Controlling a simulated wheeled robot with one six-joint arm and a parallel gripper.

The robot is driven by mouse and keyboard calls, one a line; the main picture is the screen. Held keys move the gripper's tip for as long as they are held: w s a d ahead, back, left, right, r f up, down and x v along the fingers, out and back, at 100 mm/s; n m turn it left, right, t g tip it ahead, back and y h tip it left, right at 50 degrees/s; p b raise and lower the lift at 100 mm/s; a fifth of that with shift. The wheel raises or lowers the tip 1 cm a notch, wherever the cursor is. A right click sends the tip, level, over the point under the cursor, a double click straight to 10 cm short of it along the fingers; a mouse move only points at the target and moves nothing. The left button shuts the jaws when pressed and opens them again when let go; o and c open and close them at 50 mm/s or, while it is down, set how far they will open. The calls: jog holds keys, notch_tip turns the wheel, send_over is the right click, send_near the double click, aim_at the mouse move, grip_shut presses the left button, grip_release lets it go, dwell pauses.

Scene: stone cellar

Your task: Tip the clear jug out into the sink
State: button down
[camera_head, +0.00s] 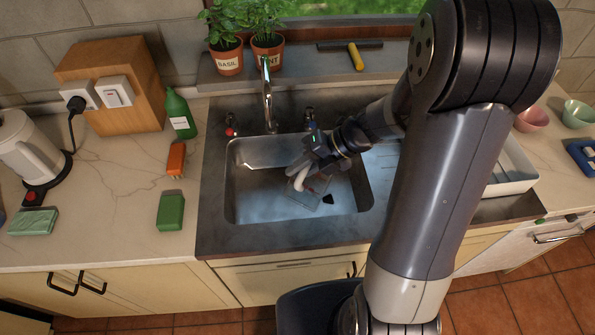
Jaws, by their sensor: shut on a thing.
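The sink (247,205) is a steel basin set in a dark surround in the middle of the counter. My gripper (302,172) is over the basin, shut on the clear jug (304,196). The jug looks see-through and boxy, and appears tilted within the outline of the basin. Its pale handle lies by the jaws. The fingertips and part of the jug are hidden by the gripper. I cannot tell whether anything is left in the jug or whether it touches the basin.
The tap (268,98) stands behind the basin. A white tray (515,170) is at right. Potted herbs line the sill.

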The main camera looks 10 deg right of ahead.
jog(key=shift+w+d+m+g+y, duration=0.4)
jog(key=shift+w+d+g+y, duration=0.1)
jog(key=shift+w+g+y, duration=0.15)
jog(key=shift+f, duration=0.1)
jog(key=shift+w+d+f+g+y, duration=0.25)
jog(key=shift+w+d+y, duration=0.15)
jog(key=shift+w, duration=0.1)
jog(key=shift+r, duration=0.1)
jog(key=shift+w+d+r+m+g+y, duration=0.35)
jog(key=shift+w+d+r+m+g, duration=0.05)
jog(key=shift+w+r, duration=0.1)
dwell(0.5)
jog(key=shift+w+d+r+m+y, duration=0.3)
jog(key=shift+w+d+r+y, duration=0.15)
jog(key=shift+w+y, duration=0.05)
